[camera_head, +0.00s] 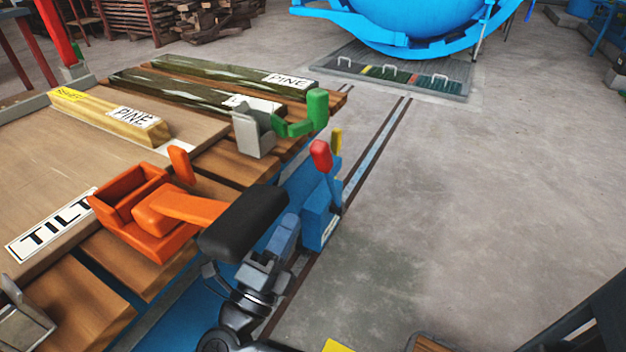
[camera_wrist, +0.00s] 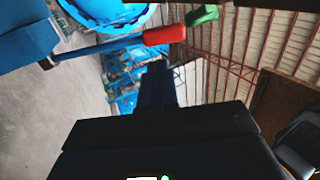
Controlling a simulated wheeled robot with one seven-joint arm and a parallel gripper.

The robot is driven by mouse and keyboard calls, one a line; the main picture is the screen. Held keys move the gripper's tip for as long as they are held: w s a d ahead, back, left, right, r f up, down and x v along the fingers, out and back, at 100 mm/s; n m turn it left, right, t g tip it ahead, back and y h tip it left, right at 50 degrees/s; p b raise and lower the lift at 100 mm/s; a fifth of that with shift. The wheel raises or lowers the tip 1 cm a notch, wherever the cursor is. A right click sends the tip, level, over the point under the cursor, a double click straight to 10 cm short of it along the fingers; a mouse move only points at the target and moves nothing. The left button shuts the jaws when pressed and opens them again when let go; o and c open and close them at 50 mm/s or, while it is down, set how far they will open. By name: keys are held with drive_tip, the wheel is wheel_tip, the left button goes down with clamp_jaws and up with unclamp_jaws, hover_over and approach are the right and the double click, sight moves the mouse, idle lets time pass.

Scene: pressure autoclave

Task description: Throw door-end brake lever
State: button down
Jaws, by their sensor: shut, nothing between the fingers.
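A red-handled lever (camera_head: 321,155) rises on a blue stem from a blue housing (camera_head: 319,222) at the trolley's right side. A yellow grip (camera_head: 336,141) shows just behind it. In the wrist view the red grip (camera_wrist: 165,35) lies across the upper middle, its blue stem running left to the blue housing (camera_wrist: 25,42). My gripper (camera_wrist: 157,75) is shut and empty, pointing toward the red grip, with no clear contact. In the head view my black hand is left of and nearer than the lever; its fingertips cannot be made out.
Orange clamp parts (camera_head: 150,212) and a green-handled clamp (camera_head: 305,118) sit at the deck edge near my arm. Pine beams (camera_head: 205,85) lie on the deck. Floor rails (camera_head: 375,150) run toward the blue vessel (camera_head: 415,25). The concrete floor at right is clear.

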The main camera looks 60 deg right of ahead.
sight(320, 165)
drive_tip(key=b+x, duration=0.1)
drive_tip(key=x, duration=0.8)
drive_tip(key=shift+d+r, duration=0.1)
drive_tip(key=shift+d, duration=0.25)
drive_tip(key=shift+r+p+x, duration=0.25)
drive_tip(key=shift+p+x, duration=0.5)
drive_tip(key=shift+x, duration=1.05)
drive_tip(key=shift+a, duration=0.15)
drive_tip(key=shift+f, duration=0.1)
